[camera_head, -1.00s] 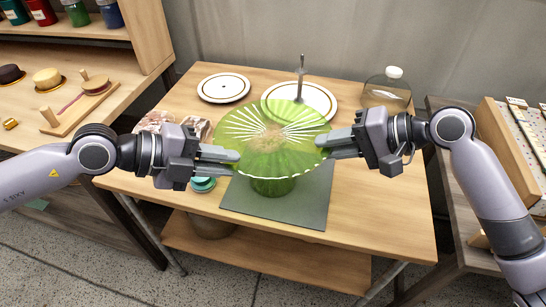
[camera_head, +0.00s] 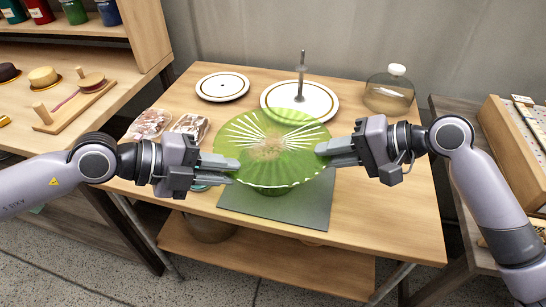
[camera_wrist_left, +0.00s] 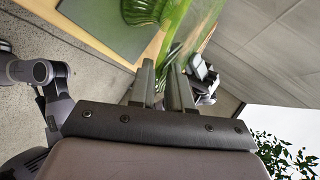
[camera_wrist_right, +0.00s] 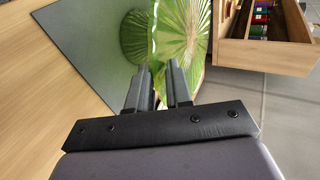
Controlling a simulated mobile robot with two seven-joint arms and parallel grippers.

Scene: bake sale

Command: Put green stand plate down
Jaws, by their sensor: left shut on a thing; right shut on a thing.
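The green stand plate (camera_head: 265,125) is a wide, translucent, ribbed green dish with a wavy rim. My left gripper (camera_head: 232,162) is shut on its left rim and my right gripper (camera_head: 326,152) is shut on its right rim. The plate is held roughly level over the grey mat (camera_head: 305,215) on the table. A green stand base (camera_head: 272,191) is under it, mostly hidden by the plate in the head view. The base also shows in the right wrist view (camera_wrist_right: 134,38), beside the plate (camera_wrist_right: 183,35). I cannot tell whether plate and base touch.
Behind are two white gold-rimmed plates, one plain (camera_head: 222,86) and one with an upright metal rod (camera_head: 322,108). Clear packets (camera_head: 149,124) lie at left. The table's right front (camera_head: 385,225) is clear.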

